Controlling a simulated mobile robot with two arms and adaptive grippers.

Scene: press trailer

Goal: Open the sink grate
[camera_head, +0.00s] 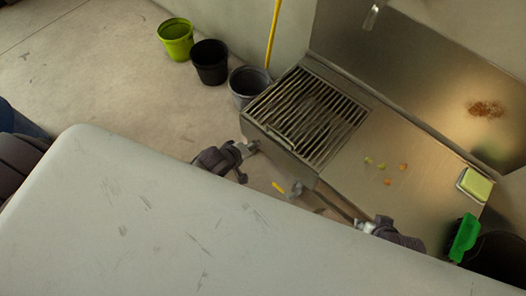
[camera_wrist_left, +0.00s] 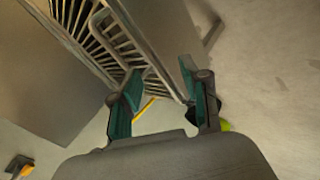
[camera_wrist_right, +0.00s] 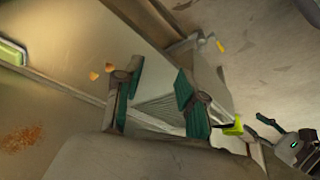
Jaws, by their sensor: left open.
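The sink grate (camera_head: 318,105), a panel of dark slats in a metal frame, lies flat over the sink at the left end of the steel counter. It looks closed. A looped handle (camera_wrist_left: 122,42) shows on the grate in the left wrist view. My left gripper (camera_head: 250,149) is open and empty beside the sink's front left corner. In the left wrist view its fingers (camera_wrist_left: 164,98) point at the grate's edge, apart from the handle.
Green (camera_head: 175,38), black (camera_head: 209,62) and grey (camera_head: 247,86) buckets stand on the floor left of the sink. A yellow pole (camera_head: 273,32) leans there. Food scraps (camera_head: 386,167) and a sponge (camera_head: 474,184) lie on the counter. A faucet (camera_head: 371,16) hangs above it.

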